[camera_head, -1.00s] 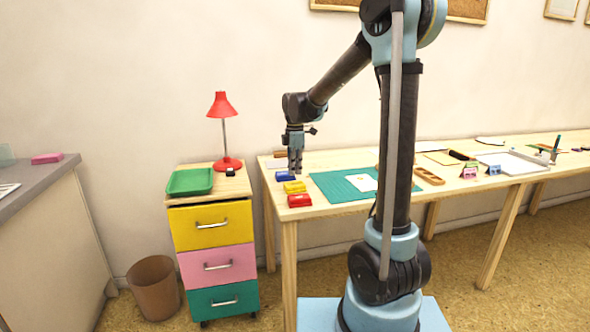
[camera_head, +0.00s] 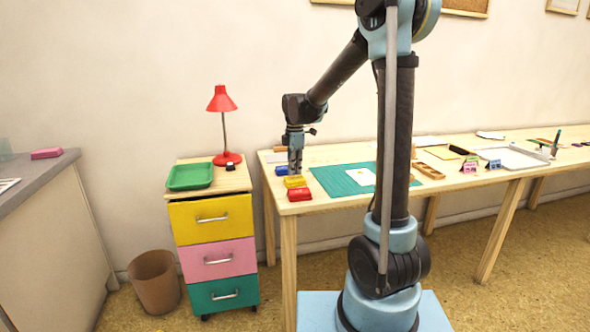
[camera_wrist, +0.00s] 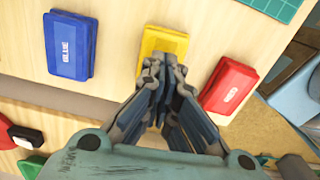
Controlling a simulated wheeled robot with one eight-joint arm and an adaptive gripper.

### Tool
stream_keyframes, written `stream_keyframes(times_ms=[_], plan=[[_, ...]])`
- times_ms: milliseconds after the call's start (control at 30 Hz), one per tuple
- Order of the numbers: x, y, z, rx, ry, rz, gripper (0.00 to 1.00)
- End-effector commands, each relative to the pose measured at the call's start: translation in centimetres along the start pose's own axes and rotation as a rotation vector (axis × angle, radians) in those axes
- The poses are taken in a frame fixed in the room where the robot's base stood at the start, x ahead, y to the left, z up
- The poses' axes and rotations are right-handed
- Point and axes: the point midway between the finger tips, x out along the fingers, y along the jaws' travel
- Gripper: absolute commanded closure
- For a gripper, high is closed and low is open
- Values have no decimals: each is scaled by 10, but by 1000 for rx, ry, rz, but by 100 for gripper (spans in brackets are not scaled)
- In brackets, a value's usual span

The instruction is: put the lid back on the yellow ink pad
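The yellow ink pad (camera_head: 296,182) lies on the near left end of the wooden table, between the blue pad and the red pad. In the wrist view its yellow top (camera_wrist: 163,38) shows just beyond my fingertips, which hide its lower part. I cannot tell whether this top is a lid or the open pad, and I see no separate yellow lid. My gripper (camera_head: 295,172) points down over the yellow pad. In the wrist view its fingertips (camera_wrist: 164,62) are drawn close together, with nothing visible held between them; contact with the pad cannot be judged.
The blue ink pad (camera_wrist: 70,45) and red ink pad (camera_wrist: 229,86) lie close on either side. A green cutting mat (camera_head: 335,184) lies to the right. The drawer cabinet with a green tray (camera_head: 190,177) and red lamp (camera_head: 222,103) stands left of the table.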

Motion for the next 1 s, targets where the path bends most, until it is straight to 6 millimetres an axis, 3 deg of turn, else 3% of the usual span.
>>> stream_keyframes(times_ms=[633, 1000], plan=[[16, 0, 0, 0, 0, 0, 100], [15, 0, 0, 0, 0, 0, 100]])
